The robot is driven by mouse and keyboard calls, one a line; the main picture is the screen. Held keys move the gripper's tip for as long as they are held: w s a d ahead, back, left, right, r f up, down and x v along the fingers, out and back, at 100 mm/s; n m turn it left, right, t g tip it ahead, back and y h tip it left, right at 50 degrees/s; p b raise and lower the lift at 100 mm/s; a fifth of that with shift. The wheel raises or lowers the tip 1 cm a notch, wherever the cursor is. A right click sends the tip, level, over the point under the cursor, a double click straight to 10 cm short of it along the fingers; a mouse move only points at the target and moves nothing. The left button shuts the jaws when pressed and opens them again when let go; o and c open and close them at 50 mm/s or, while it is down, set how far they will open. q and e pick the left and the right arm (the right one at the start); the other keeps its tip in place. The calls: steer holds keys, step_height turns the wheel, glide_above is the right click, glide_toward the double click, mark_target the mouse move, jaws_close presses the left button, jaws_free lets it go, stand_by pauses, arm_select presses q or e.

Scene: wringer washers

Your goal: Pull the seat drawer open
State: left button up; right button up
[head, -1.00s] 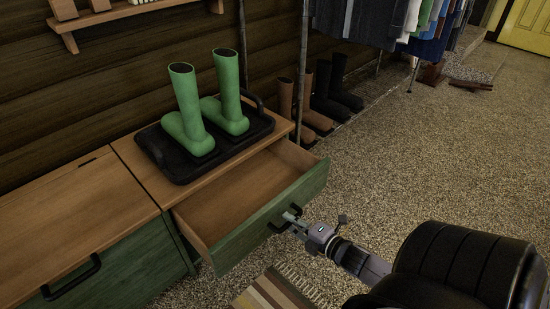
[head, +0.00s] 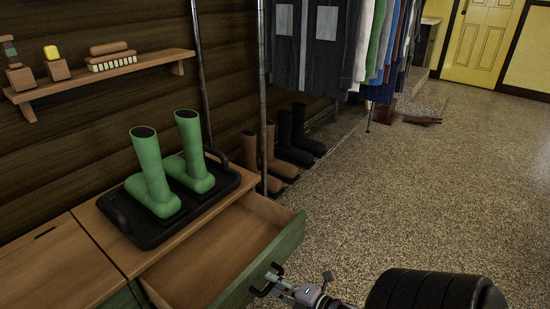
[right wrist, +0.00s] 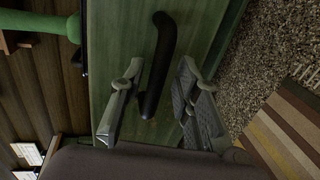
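The seat drawer (head: 223,254), with a wooden inside and a green front, stands pulled out of the wooden bench; it looks empty. Its black bar handle (head: 267,278) also shows in the right wrist view (right wrist: 160,60). My right gripper (head: 267,290) is at the handle. In the right wrist view its two fingers (right wrist: 158,92) are spread, one on each side of the handle's lower end, with visible gaps. My left gripper is not in view.
Green boots (head: 153,172) stand on a black tray (head: 120,212) on the bench top (head: 95,232). Brown and black boots (head: 293,135) stand under hanging clothes. A striped rug (right wrist: 285,140) lies beside the drawer. The speckled floor at right is clear.

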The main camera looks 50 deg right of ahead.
stand_by(0.3)
steer(key=v, duration=1.2)
steer(key=shift+w+r, duration=0.1)
